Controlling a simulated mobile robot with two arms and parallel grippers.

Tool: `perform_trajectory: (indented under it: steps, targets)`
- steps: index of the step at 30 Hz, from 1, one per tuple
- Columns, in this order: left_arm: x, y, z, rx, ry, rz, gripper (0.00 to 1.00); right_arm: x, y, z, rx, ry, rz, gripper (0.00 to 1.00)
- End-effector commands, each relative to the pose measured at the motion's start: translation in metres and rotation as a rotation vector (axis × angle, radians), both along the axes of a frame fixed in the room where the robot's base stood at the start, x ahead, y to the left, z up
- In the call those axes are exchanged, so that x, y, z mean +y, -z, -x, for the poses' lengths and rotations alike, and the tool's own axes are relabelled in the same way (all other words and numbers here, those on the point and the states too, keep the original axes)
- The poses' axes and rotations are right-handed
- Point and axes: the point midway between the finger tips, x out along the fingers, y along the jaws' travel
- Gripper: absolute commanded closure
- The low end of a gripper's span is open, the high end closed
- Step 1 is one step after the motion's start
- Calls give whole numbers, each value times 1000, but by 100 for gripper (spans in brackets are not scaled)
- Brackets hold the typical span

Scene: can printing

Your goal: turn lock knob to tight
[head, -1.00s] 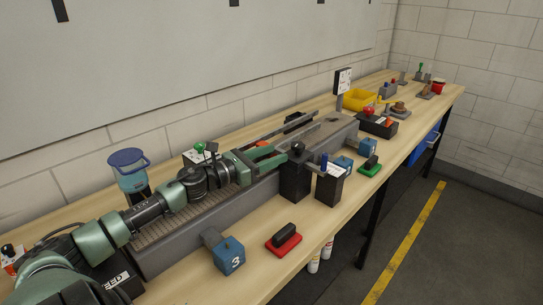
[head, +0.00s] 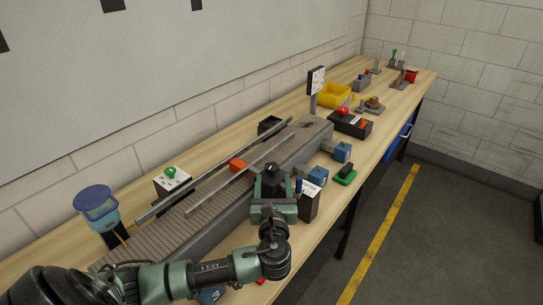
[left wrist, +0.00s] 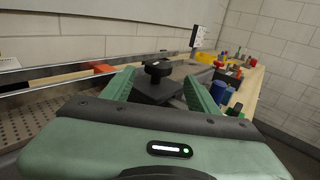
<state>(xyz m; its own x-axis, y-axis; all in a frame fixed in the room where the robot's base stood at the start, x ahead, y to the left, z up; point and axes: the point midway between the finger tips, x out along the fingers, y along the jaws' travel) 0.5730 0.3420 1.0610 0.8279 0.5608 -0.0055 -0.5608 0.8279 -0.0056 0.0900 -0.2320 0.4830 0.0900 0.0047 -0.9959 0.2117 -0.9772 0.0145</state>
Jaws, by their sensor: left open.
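The lock knob (head: 270,170) is black and stands on top of a dark post beside the conveyor. In the left wrist view the knob (left wrist: 158,70) sits upright on its dark block (left wrist: 153,90), ahead of and between the fingers. My left gripper (head: 272,188) is open, with green fingers pointing toward the knob from the near side. In the left wrist view the left gripper (left wrist: 158,92) has one finger on each side of the knob's block. I cannot tell whether either finger touches it. My right gripper is not in view.
Two metal rails (head: 215,170) run along the conveyor (head: 215,195), with an orange-red block (head: 238,165) by them. A labelled box (head: 309,202) with a blue peg stands just right of the gripper.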

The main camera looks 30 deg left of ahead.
Motion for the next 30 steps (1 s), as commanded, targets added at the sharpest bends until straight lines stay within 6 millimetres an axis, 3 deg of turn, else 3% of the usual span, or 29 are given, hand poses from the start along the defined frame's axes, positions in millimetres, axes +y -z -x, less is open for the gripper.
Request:
perform_trajectory:
  steps: [3, 7, 21, 30]
  targets:
    - [-13, -3, 12, 1, -51, -2, 41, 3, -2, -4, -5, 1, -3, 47]
    - [-13, -4, 14, 1, -75, -8, 41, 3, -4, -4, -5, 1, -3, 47]
    - [28, -5, -38, 2, -76, -9, 41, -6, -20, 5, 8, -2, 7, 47]
    - [34, -3, -44, 2, -74, -6, 41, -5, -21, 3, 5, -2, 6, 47]
